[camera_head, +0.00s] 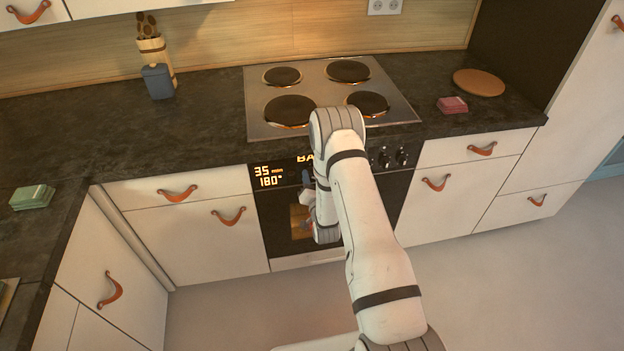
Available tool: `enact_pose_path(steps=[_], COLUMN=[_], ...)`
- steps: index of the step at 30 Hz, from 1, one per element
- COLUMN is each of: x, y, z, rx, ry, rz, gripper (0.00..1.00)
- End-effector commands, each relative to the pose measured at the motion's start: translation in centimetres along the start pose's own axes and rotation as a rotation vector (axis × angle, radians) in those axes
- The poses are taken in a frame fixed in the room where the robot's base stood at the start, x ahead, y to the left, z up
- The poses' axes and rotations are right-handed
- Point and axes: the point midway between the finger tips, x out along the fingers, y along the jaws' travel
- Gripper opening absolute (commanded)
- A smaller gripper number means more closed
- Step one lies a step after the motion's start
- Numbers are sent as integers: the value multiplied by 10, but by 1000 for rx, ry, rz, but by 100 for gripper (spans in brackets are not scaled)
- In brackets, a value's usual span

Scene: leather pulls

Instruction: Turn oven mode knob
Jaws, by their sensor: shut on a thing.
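Part of another lit word, starting "BA", shows beside my arm. My gripper (306,178) is at the panel, just right of the display, and is shut on the oven mode knob. The knob itself is hidden by the gripper and arm, so its angle cannot be seen. Other control knobs (392,157) show on the panel to the right of my arm.
The hob (327,92) with several burners lies above the oven. White drawers with leather pulls (178,194) flank it. The floor in front is clear.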

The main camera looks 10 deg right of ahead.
Motion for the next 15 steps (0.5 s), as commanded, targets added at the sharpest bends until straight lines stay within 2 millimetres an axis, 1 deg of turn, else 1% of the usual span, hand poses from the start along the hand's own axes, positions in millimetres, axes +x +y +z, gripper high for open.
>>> enact_pose_path(steps=[1,5,6,15], x=[0,0,0,0], y=[0,0,0,2], z=[0,0,0,1], rx=[0,0,0,-46], ry=[0,0,0,2], rz=[0,1,1,0], gripper=[23,13,12,12])
